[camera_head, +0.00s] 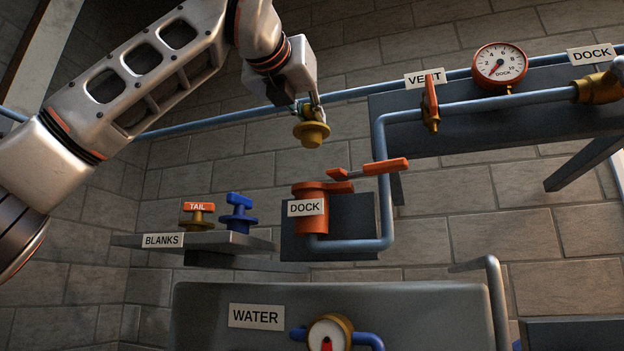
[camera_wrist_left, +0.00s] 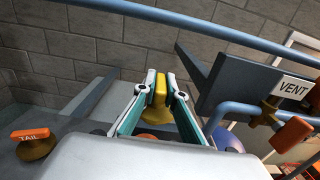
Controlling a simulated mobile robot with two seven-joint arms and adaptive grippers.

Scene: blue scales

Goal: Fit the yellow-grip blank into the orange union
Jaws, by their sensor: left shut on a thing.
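My left gripper (camera_head: 311,108) is shut on the yellow-grip blank (camera_head: 312,132). It holds the blank in the air, flange down, above the orange union. In the left wrist view the yellow grip (camera_wrist_left: 159,92) sits between the two fingers (camera_wrist_left: 160,88). The orange union (camera_head: 312,215), labelled DOCK, is mounted at a dark bracket, with an orange lever (camera_head: 368,170) reaching out to its right. The blank is apart from the union. The inside of the union's mouth is hidden from the head view. My right gripper is out of view.
A BLANKS shelf (camera_head: 258,246) at left holds an orange-topped TAIL blank (camera_head: 198,215) and a blue blank (camera_head: 238,214). The blue pipe (camera_head: 380,150) rises close on the union's right. A VENT valve (camera_head: 430,104) and gauge (camera_head: 500,63) are at upper right. A WATER trough (camera_head: 400,300) is below.

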